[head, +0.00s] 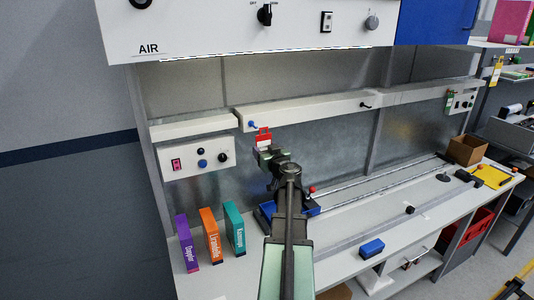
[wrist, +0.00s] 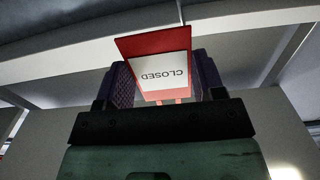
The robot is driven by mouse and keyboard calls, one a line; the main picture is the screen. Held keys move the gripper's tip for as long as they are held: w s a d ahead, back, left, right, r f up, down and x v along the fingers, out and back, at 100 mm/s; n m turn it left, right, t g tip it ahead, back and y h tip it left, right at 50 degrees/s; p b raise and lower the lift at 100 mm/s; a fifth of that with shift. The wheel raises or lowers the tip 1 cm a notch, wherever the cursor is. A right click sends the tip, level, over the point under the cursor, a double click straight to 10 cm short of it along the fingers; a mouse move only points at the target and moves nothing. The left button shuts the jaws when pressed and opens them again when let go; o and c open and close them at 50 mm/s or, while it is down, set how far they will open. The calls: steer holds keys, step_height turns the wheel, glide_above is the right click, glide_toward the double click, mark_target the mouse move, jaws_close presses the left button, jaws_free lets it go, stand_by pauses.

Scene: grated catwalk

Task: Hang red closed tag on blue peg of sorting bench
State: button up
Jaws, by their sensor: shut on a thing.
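The red closed tag (head: 264,133) is held upright at the tip of my gripper (head: 265,150), in front of the long white rail of the sorting bench. In the wrist view the tag (wrist: 126,46) shows a white panel reading CLOSED upside down, between the two dark fingers of my gripper (wrist: 163,78), which is shut on its narrow red lower part. The blue peg (head: 251,125) sticks out near the left end of the rail, just left of the tag in the head view. The gap in depth between tag and peg is hard to judge. I cannot make out the peg in the wrist view.
A black peg (head: 365,105) is farther right on the rail (head: 310,112). A control box (head: 196,157) with knobs is at left. Purple, orange and teal boxes (head: 209,235) stand on the bench below. A blue tray (head: 264,217) lies behind my arm.

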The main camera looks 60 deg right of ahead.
steer(key=shift+f+x, duration=0.15)
steer(key=shift+x, duration=1.55)
steer(key=shift+f+x, duration=0.15)
steer(key=shift+x, duration=1.5)
steer(key=shift+w+d, duration=0.2)
steer(key=shift+w, duration=0.05)
steer(key=shift+c, duration=0.5)
steer(key=shift+w+d+f+b, duration=0.35)
steer(key=shift+w+f+b, duration=0.15)
steer(key=shift+w+b, duration=0.25)
steer(key=shift+c, duration=0.5)
steer(key=o, duration=1.1)
steer(key=shift+c, duration=0.2)
steer(key=v, duration=1.1)
